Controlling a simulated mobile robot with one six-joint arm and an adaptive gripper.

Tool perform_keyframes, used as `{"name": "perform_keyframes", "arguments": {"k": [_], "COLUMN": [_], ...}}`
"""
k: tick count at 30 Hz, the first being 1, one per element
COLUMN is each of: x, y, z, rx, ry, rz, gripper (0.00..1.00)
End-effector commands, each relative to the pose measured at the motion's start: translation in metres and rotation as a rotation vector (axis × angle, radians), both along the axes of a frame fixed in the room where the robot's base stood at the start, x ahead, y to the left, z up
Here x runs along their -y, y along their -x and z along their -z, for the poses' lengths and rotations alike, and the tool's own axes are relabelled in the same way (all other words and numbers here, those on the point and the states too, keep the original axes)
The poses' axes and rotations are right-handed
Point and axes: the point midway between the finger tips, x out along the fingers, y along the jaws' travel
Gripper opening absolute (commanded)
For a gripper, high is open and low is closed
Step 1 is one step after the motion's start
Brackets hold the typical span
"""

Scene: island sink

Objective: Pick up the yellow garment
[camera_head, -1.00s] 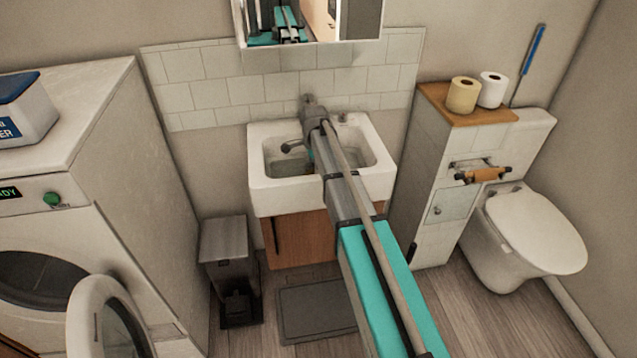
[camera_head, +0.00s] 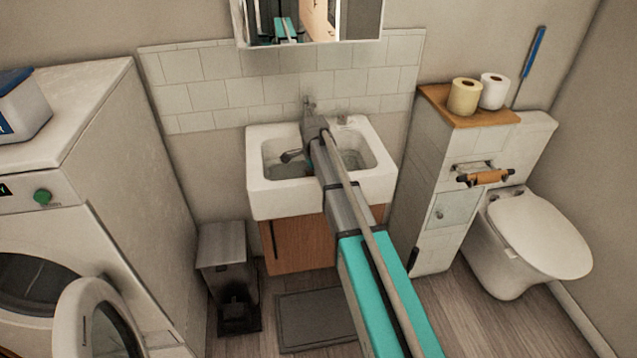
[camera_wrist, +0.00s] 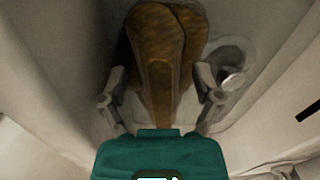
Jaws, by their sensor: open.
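The yellow garment (camera_wrist: 158,60) shows in the wrist view as a folded, brownish-yellow piece of cloth in the white sink basin, with a narrow part running toward my gripper. My gripper (camera_wrist: 160,82) is open, with one finger on each side of the cloth. The cloth lies between or just beneath the fingers; I cannot tell whether they touch it. In the head view my arm reaches into the sink (camera_head: 263,195).
A round drain fitting (camera_wrist: 232,78) lies right of the garment. The basin walls surround my gripper closely. A faucet (camera_head: 309,104) stands at the sink's back. A washing machine (camera_head: 135,150) with an open door is at left; a toilet (camera_head: 535,240) is at right.

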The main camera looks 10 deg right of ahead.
Motion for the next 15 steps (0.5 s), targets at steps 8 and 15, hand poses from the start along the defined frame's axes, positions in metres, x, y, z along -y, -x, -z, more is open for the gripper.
{"name": "perform_keyframes", "arguments": {"k": [8, 15], "x": [-0.0003, -0.0005], "y": [0.0000, 0.0000], "z": [0.0000, 0.0000], "rx": [0.000, 0.000], "ry": [0.000, 0.000], "rz": [0.000, -0.001], "gripper": [0.54, 0.10]}}
